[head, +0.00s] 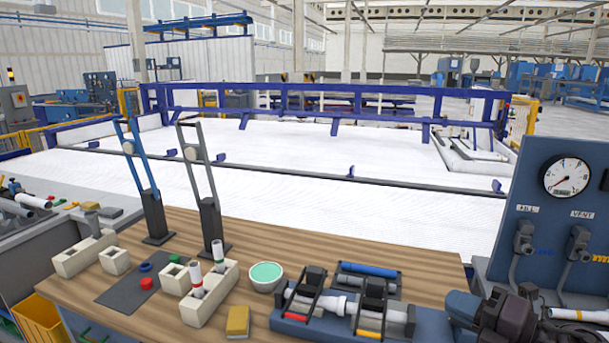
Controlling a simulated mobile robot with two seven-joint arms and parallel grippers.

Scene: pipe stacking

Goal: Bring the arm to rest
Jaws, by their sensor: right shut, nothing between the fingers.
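My right gripper (463,306) is at the lower right, just right of the blue pipe tray (432,325). Its fingers are shut with nothing between them. Part of its arm is cut off by the bottom edge. White and grey pipe pieces (334,304) lie in the blue tray under dark clamps. My left gripper is not in view.
A teal-topped bowl (266,275) and a yellow sponge-like block (238,321) sit between the block and tray. Two tall stands (154,215) rise at the table's back left. A blue gauge panel (561,200) stands at the right. Bare wood (330,240) lies behind the bowl.

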